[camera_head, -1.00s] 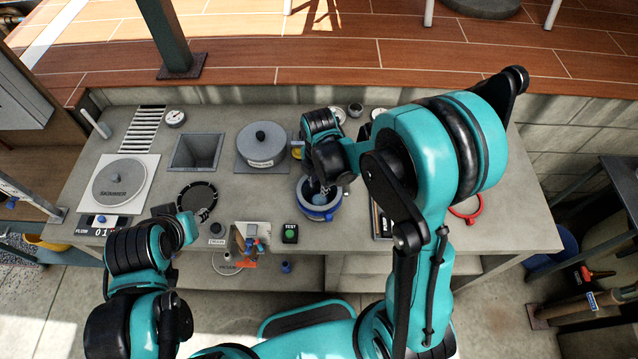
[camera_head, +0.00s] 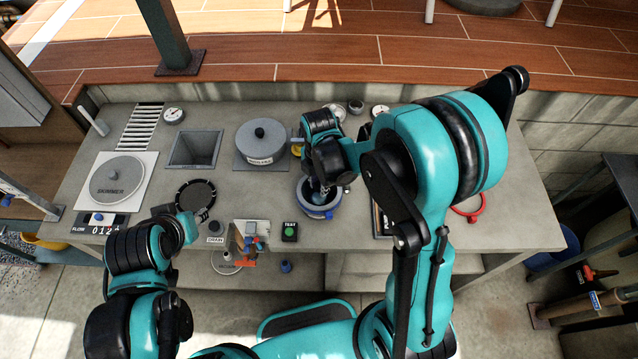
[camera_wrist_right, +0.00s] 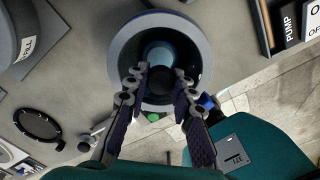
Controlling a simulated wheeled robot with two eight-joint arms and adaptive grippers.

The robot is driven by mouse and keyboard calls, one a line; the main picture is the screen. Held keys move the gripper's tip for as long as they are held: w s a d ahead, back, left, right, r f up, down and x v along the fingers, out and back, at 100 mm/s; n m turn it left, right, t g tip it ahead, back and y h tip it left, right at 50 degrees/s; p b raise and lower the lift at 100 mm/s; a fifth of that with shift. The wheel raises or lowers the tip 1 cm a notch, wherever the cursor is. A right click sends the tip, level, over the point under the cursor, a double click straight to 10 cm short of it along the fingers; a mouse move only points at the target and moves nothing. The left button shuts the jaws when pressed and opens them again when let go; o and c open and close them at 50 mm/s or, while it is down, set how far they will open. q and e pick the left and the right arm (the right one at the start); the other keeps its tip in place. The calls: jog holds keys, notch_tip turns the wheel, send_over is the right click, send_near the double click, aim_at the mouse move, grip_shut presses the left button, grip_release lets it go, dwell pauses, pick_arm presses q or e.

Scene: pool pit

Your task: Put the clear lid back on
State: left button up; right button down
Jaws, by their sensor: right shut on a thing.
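A round pot with a blue base (camera_head: 320,211) stands on the counter below my right gripper (camera_head: 322,186). The right wrist view shows its wide grey rim (camera_wrist_right: 121,62) and dark inside. There my right gripper (camera_wrist_right: 161,82) points into the pot opening, its fingers closed about a dark round piece in front of a pale blue round part. I cannot tell whether this piece belongs to the clear lid. A black-rimmed disc (camera_head: 195,200) lies flat on the counter at left; it also shows in the right wrist view (camera_wrist_right: 40,124). My left gripper is near this disc, its fingers not clear.
A grey lidded pot (camera_head: 262,142) stands behind the disc, beside a square opening (camera_head: 195,149). The skimmer cover (camera_head: 117,181) is at far left. A green test button (camera_head: 290,232) sits at the front edge. A red ring (camera_head: 468,208) lies at right.

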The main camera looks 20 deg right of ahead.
jog(key=shift+f+b, duration=0.3)
dwell(0.4)
jog(key=c, duration=1)
grip_release()
jog(key=shift+c, duration=0.2)
jog(key=shift+r, duration=0.15)
jog(key=shift+r+p, duration=1.8)
jog(key=shift+r, duration=0.6)
jog(key=shift+r, duration=0.1)
jog(key=shift+r+p, duration=1.35)
jog(key=shift+r, duration=0.55)
